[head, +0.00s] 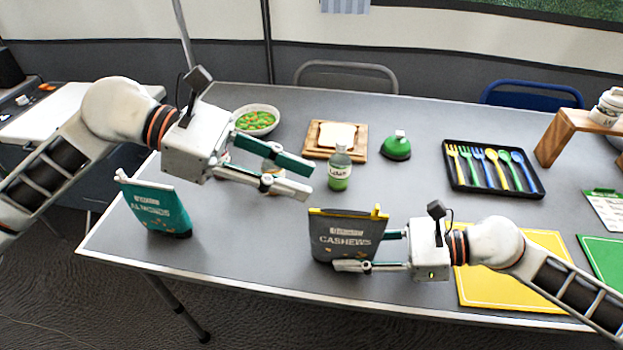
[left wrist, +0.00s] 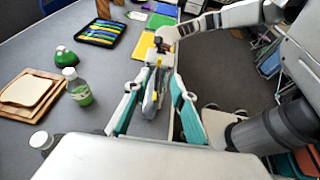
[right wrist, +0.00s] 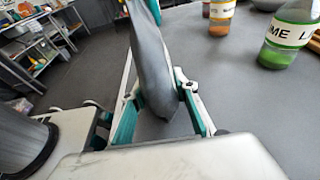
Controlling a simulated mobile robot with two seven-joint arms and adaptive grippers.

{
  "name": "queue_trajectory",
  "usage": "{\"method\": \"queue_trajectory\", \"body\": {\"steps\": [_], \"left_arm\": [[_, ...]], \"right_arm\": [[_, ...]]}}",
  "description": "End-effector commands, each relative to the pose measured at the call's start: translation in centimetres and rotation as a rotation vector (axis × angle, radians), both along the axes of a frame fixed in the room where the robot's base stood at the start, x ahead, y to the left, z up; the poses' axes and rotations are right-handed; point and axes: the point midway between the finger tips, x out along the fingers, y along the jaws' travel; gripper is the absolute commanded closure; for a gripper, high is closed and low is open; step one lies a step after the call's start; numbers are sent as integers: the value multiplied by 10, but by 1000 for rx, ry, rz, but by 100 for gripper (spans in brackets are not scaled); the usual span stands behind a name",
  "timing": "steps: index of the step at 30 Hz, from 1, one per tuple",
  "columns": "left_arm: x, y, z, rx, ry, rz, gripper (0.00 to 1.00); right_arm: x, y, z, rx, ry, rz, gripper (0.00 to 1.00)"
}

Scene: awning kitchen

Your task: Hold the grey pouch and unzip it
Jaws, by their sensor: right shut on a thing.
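The grey cashews pouch (head: 335,238) stands upright near the table's front edge, with a yellow zip strip and a yellow pull (head: 377,210) at its top right corner. My right gripper (head: 364,252) is shut on the pouch's right side; in the right wrist view the grey pouch (right wrist: 150,65) sits between its fingers (right wrist: 160,95). My left gripper (head: 308,180) is open and empty, above the table and up and left of the pouch. In the left wrist view the pouch (left wrist: 152,98) shows edge-on beyond the open fingers (left wrist: 153,85).
A teal almonds pouch (head: 158,208) stands at the left front. A green-labelled bottle (head: 340,168) stands just behind the grey pouch, near my left fingertips.

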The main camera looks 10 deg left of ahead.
Motion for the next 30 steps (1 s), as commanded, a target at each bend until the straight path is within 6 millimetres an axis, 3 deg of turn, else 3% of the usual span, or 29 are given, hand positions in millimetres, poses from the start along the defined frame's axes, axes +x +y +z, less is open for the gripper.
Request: {"method": "queue_trajectory", "body": {"steps": [14,30], "left_arm": [[0,10,3,2,0,2,75],[-5,99,40,2,1,3,75]], "right_arm": [[-1,0,-1,0,1,1,88],[0,0,-1,-1,1,1,88]]}}
